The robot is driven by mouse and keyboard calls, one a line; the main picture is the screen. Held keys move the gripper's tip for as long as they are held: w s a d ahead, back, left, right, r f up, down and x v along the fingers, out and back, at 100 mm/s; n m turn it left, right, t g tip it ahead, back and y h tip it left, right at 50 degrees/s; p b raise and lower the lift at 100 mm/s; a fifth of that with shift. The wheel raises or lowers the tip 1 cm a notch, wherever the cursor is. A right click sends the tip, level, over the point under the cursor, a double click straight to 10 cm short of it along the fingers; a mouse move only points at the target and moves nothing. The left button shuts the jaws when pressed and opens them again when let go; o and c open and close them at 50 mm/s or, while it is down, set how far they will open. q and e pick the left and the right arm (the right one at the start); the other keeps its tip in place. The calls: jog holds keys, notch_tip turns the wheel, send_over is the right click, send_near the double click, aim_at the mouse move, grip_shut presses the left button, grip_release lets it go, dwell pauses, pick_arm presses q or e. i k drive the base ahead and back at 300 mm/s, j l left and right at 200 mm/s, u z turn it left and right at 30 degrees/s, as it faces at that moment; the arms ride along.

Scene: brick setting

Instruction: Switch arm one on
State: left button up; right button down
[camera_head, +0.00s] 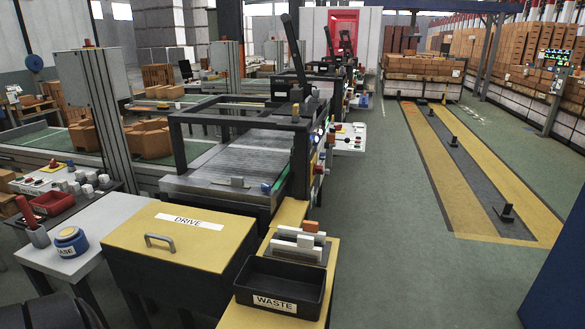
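No switch labelled for arm one can be read from here. A control panel (45,182) with a red button and several white knobs lies on the left bench. Another set of coloured buttons (319,140) is on the right side of the black-framed conveyor machine (245,150). A black robot arm (296,62) stands upright at that machine's far right corner, with similar arms farther back. Switch positions are too small to tell. Neither of my grippers is in view.
A yellow box labelled DRIVE (180,237) and a black WASTE tray (281,286) stand close in front. White and orange bricks (298,242) lie behind the tray. The green aisle (380,200) at right is clear.

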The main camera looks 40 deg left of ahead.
aim_at(316, 169)
jog(key=i+u, duration=0.2)
jog(key=u, duration=0.25)
jog(key=i+l+u, duration=0.1)
jog(key=u, duration=0.4)
jog(key=i+l+u, duration=0.25)
jog(key=u, duration=0.2)
jog(key=i+l, duration=0.2)
jog(key=i+l+u, duration=0.1)
jog(key=l, duration=0.3)
jog(key=i, duration=0.1)
